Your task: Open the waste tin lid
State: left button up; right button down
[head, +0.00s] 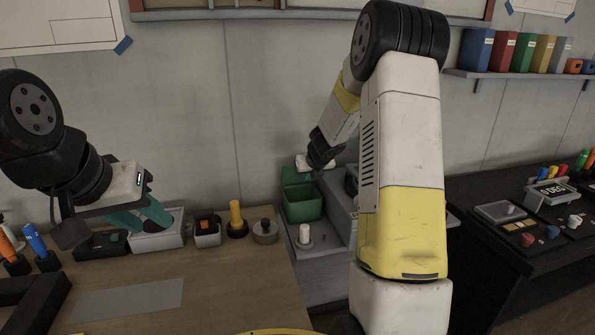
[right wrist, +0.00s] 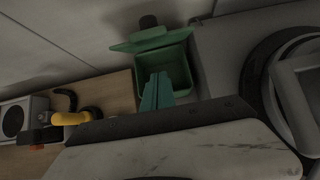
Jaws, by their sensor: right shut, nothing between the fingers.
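The waste tin is a green open-topped box (head: 302,204) at the back, between the wooden desk and the grey unit. Its green lid (head: 291,176) stands raised at the rear edge, and the inside shows. My left gripper (head: 140,219) seems open and empty over the desk's back left.
A grey box (head: 158,238), a small container (head: 207,232), a yellow-handled tool (head: 236,220) and a round grey item (head: 265,232) line the desk's back. A white peg (head: 304,236) stands before the tin. The desk's right front is clear.

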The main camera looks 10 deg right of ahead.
jog(key=shift+w+r, duration=0.2)
jog(key=shift+w, duration=2.2)
jog(key=w, duration=0.1)
jog(key=w+r, duration=0.1)
jog(key=w, duration=0.1)
jog(key=shift+a+r, duration=0.2)
jog(key=shift+r, duration=0.1)
jog(key=shift+w+d+r, duration=0.1)
jog(key=shift+w+r, duration=0.1)
